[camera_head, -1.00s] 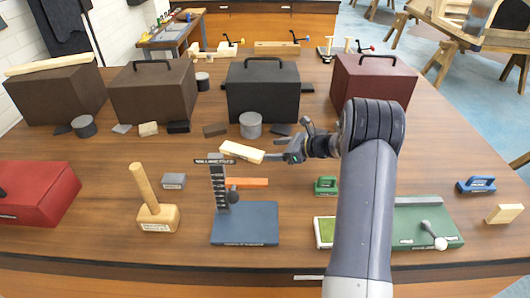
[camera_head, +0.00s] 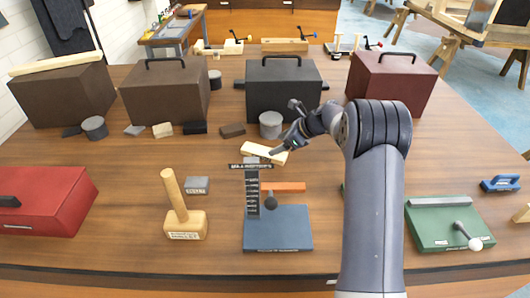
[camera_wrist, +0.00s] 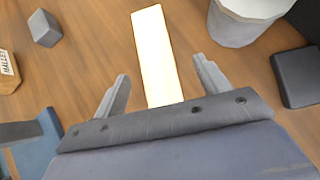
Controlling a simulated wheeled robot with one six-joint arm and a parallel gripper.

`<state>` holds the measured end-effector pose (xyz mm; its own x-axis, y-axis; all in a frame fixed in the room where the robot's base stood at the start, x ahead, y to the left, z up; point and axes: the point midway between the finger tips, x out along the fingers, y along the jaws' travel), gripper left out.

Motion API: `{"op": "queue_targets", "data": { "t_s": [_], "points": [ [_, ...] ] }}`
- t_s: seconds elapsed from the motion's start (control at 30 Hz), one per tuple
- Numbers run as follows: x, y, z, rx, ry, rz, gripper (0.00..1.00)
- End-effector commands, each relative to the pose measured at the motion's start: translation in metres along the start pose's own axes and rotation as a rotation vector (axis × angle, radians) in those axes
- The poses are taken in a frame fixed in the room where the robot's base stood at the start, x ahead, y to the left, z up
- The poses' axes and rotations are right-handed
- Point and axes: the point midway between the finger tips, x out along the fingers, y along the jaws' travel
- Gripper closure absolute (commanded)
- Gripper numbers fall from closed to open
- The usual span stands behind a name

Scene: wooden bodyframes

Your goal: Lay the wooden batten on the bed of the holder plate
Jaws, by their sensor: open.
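The pale wooden batten (camera_head: 264,153) lies on the table behind the blue gauge stand. In the wrist view the batten (camera_wrist: 155,50) runs lengthwise between my fingers, with a gap on each side. My gripper (camera_wrist: 161,67) is open and holds nothing. In the head view my gripper (camera_head: 282,149) is at the batten's right end, pointing down. A green plate (camera_head: 425,222) with a grey bar and a white-knobbed lever, which looks like the holder plate, lies at the right front.
The blue gauge stand (camera_head: 278,228) with its upright post stands in front of the batten. A mallet (camera_head: 185,222) and a grey block (camera_head: 197,185) are to its left. A grey cylinder (camera_head: 270,124) and the black case (camera_head: 284,90) stand behind it.

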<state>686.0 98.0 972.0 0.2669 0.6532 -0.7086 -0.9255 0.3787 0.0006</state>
Motion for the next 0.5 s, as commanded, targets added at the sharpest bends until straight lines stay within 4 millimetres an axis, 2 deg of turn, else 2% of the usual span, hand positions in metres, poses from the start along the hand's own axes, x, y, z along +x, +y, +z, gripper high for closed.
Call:
{"op": "queue_targets", "data": {
  "t_s": [0.27, 0.5],
  "points": [
    [0.024, 0.004, 0.003, 0.001, 0.000, 0.001, 0.29],
    [0.057, 0.007, 0.004, 0.000, -0.001, 0.001, 0.29]
  ]
}}
